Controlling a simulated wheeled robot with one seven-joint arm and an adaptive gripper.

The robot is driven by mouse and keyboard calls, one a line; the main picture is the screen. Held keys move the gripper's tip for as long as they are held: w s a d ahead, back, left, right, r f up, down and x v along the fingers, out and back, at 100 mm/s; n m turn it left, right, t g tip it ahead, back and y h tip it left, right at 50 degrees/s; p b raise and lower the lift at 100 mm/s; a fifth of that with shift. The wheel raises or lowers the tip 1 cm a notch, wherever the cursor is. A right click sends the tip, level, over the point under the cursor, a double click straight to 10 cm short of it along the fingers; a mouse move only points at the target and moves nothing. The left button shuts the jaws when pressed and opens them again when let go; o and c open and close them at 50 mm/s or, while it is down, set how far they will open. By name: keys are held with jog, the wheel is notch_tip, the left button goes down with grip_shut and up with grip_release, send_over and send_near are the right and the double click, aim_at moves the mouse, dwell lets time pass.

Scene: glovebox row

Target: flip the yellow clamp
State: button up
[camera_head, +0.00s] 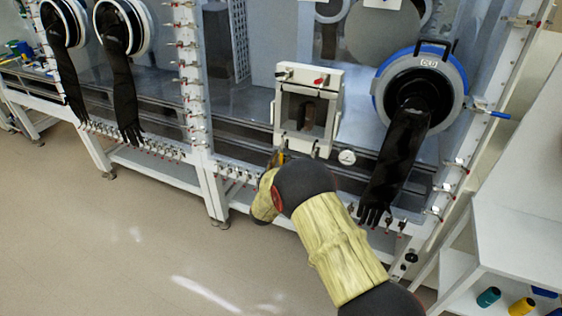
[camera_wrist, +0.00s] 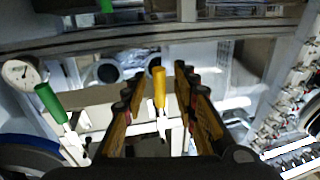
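The yellow clamp (camera_wrist: 159,88) shows in the wrist view as an upright yellow handle on a pale metal base. It stands between the two fingers of my gripper (camera_wrist: 160,76), which are open with a gap on each side of the handle. I cannot tell how deep the handle sits between them. In the head view my gripper (camera_head: 278,158) is at the lower edge of the small white framed port, mostly hidden behind my arm. I cannot make out the yellow clamp there.
A green-handled clamp (camera_wrist: 50,103) and a round gauge (camera_wrist: 20,72) are left of my gripper in the wrist view. Rows of small clamps (camera_wrist: 286,100) line the right. In the head view a black glove (camera_head: 400,155) hangs right of my arm. The floor (camera_head: 110,240) is clear.

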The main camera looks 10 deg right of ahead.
grip_shut()
dwell(0.9)
